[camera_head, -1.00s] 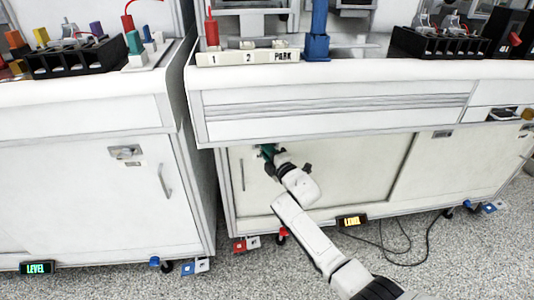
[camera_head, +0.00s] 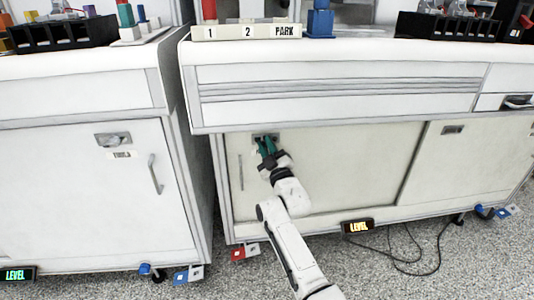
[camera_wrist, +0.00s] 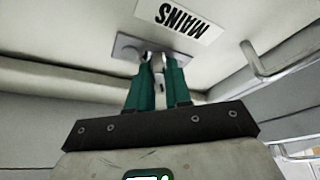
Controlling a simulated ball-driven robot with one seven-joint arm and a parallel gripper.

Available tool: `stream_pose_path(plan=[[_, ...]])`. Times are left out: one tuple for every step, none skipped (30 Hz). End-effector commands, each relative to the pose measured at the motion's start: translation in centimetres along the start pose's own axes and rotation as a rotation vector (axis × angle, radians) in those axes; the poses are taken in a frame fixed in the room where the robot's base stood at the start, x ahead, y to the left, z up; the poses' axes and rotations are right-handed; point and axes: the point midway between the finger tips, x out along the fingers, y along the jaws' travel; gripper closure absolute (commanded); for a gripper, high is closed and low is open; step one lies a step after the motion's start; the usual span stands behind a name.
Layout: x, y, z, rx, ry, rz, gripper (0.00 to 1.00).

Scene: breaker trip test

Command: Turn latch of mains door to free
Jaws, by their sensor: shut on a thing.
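The mains door (camera_head: 340,165) is the cream panel under the middle bench, and it looks closed. Its grey latch plate (camera_head: 261,137) is at the upper left of the door, partly covered by my gripper (camera_head: 266,147). In the wrist view the latch plate (camera_wrist: 127,46) sits beside the black-lettered MAINS label (camera_wrist: 181,20). My gripper's green fingers (camera_wrist: 158,68) are at the plate, shut on the small latch knob (camera_wrist: 157,63) between their tips. The fingers hide part of the knob, so I cannot tell its exact angle.
A vertical bar handle (camera_head: 241,172) is on the door left of my arm; it also shows in the wrist view (camera_wrist: 268,65). A neighbouring cabinet (camera_head: 80,200) stands at left. A LEVEL display (camera_head: 357,226) and loose cables (camera_head: 410,255) lie low at right.

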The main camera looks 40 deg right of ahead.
Motion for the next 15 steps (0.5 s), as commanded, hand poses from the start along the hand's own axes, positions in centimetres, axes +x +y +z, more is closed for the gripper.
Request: stream_pose_path(plan=[[-0.06,-0.43,0.01,0.046,0.000,0.014,1.00],[-0.06,-0.45,-0.02,0.071,0.000,0.024,1.00],[-0.05,-0.48,-0.05,0.107,-0.001,0.038,1.00],[-0.04,-0.45,-0.06,0.133,-0.001,0.049,1.00],[-0.02,-0.44,-0.08,0.159,-0.001,0.061,1.00],[0.00,-0.45,-0.10,0.193,-0.001,0.075,1.00],[0.02,-0.43,-0.12,0.218,-0.002,0.085,1.00],[0.03,-0.45,-0.14,0.245,-0.002,0.096,1.00],[0.03,-0.40,-0.13,0.276,-0.002,0.110,1.00],[0.03,-0.46,-0.17,0.299,-0.002,0.118,1.00],[0.02,-0.42,-0.13,0.323,-0.003,0.129,1.00],[0.03,-0.43,-0.17,0.352,-0.002,0.141,1.00],[0.03,-0.43,-0.15,0.374,-0.003,0.150,1.00],[0.04,-0.44,-0.15,0.394,-0.003,0.158,1.00],[0.05,-0.44,-0.14,0.419,-0.003,0.169,1.00]])
